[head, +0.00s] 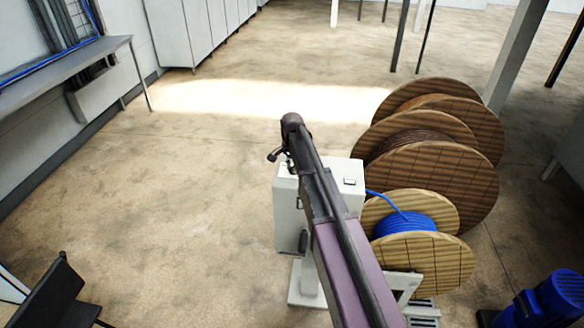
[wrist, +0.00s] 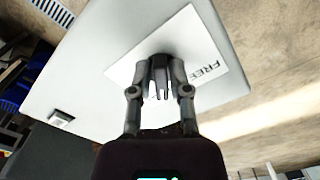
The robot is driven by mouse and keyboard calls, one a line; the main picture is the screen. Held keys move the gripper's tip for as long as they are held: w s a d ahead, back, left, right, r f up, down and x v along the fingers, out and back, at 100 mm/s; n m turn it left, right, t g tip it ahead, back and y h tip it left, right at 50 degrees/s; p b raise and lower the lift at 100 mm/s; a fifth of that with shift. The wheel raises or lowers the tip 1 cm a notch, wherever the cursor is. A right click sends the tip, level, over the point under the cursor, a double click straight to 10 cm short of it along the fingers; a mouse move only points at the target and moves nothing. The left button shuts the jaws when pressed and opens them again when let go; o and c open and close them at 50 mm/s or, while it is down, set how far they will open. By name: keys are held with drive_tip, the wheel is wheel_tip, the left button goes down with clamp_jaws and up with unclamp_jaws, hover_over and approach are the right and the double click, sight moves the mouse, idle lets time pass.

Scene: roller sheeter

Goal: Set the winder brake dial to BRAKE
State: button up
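The winder brake dial's white label plate (wrist: 120,72) lies on the pale winder cabinet in the wrist view, with the word FREE (wrist: 208,67) at its right. The word BRAKE is not visible. My gripper (wrist: 161,72) is over the plate, its fingertips drawn close together around the dial's place. A dark grey piece shows between them, but I cannot clearly separate dial from fingertips, nor see the pointer. In the head view, the winder cabinet (head: 287,205) stands under my arm, and my gripper (head: 279,155) shows small at its far edge. The dial is hidden there.
A small switch (head: 350,181) sits on the cabinet top. A reel of blue cable (head: 425,255) stands right of the cabinet, with large wooden reels (head: 430,185) behind. A blue motor (head: 550,300) is at lower right. The floor left of the cabinet is clear.

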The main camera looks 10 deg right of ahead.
drive_tip(key=shift+o, duration=1)
drive_tip(key=shift+n, duration=0.4)
